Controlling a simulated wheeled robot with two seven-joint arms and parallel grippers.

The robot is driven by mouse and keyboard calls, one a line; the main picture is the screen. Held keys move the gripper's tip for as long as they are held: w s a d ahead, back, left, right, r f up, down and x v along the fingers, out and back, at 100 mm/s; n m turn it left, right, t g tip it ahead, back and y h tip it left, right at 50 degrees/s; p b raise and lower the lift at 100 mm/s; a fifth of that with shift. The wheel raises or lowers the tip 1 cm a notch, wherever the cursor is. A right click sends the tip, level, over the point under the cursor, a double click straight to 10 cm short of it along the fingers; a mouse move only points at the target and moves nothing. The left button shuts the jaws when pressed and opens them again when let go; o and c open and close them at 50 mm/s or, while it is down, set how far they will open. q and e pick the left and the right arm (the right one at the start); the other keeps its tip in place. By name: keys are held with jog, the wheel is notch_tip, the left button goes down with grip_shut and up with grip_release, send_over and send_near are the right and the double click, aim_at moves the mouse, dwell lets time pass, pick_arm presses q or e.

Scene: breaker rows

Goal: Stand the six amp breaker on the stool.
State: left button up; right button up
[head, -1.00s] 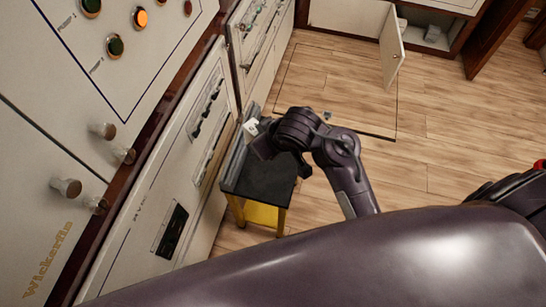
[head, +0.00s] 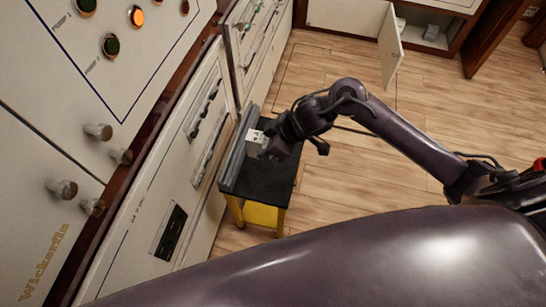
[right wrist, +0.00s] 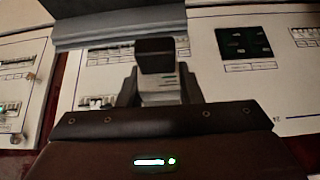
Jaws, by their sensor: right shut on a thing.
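The stool (head: 262,182) stands beside the panels, with a black top and yellow lower parts. My right gripper (head: 263,147) is over the back part of its top, shut on a small white breaker (head: 255,136). In the right wrist view the breaker (right wrist: 158,92) shows as a pale body with a dark end between the fingers. Its amp marking cannot be read, and I cannot tell whether it touches the stool top. My left gripper is not in view.
A grey raised strip (head: 238,150) runs along the stool's panel side. The cream panels (head: 150,215) with knobs and breaker rows stand close on the left. An open cabinet door (head: 390,48) is at the back. The wooden floor (head: 350,180) to the right is clear.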

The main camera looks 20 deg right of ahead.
jog(key=shift+s+d+f, duration=0.15)
jog(key=shift+d, duration=0.55)
jog(key=shift+s+d+f, duration=0.1)
jog(key=shift+f, duration=0.25)
jog(key=b, duration=0.3)
send_over(273, 184)
notch_tip(273, 184, down, 15)
jog(key=shift+r, duration=0.2)
jog(key=shift+f+b, duration=0.35)
jog(key=shift+f, duration=1.9)
jog(key=shift+f, duration=0.1)
jog(key=o, duration=1.1)
jog(key=shift+f, duration=0.1)
jog(key=shift+s, duration=0.1)
